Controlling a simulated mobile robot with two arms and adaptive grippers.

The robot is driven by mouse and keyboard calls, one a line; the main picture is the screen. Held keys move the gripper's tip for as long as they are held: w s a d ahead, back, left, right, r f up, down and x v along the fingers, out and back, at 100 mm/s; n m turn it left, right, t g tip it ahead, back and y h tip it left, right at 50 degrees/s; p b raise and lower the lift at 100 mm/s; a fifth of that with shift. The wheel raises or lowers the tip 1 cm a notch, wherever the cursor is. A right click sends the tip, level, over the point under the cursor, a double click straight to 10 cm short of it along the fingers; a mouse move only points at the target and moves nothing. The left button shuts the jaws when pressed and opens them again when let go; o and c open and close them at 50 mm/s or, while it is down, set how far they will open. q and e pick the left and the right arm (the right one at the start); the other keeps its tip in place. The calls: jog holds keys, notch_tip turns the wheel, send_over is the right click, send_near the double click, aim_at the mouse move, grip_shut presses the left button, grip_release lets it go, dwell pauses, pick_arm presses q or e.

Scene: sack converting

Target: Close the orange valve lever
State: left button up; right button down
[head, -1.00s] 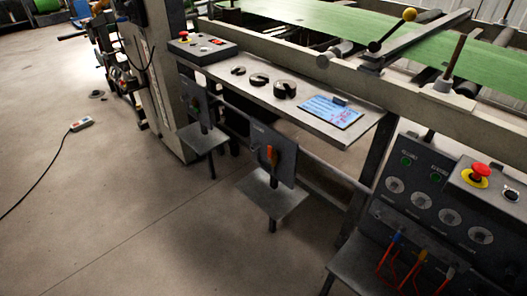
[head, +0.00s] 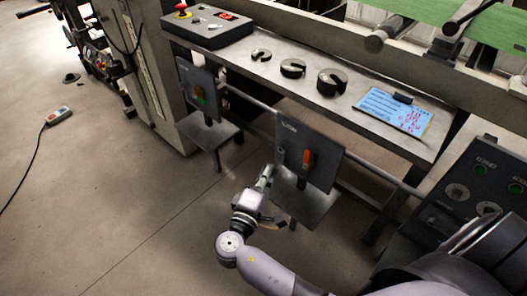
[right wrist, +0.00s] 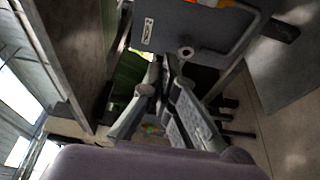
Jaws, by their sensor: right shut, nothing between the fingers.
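The orange valve lever (head: 308,160) stands roughly upright on the front of a small dark grey panel (head: 325,172) below the work table. In the right wrist view an orange piece shows at the top edge, on the panel (right wrist: 170,32); most of the lever is out of frame there. My right gripper (head: 266,177) is to the left of the lever, near the panel's lower left edge, and apart from the lever. Its fingers (right wrist: 165,62) are shut and empty in the right wrist view. My left gripper is not in view.
A small shelf (head: 312,208) juts out under the panel. Another panel with a green part (head: 199,97) is further left. The table (head: 330,100) above holds slotted dark weights (head: 293,68) and a blue sheet (head: 393,110). Floor at left is mostly clear.

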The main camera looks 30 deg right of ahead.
aim_at(307, 157)
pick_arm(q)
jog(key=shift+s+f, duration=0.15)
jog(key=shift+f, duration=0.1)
pick_arm(e)
jog(key=w+d, duration=0.2)
jog(key=d, duration=0.7)
jog(key=shift+w, duration=0.25)
pick_arm(q)
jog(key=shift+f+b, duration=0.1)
jog(key=shift+b, duration=0.25)
pick_arm(e)
jog(key=shift+d, duration=0.1)
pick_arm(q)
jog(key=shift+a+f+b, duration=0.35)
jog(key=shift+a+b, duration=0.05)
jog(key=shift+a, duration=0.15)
pick_arm(e)
jog(key=shift+s+m, duration=0.15)
jog(key=shift+m, duration=0.15)
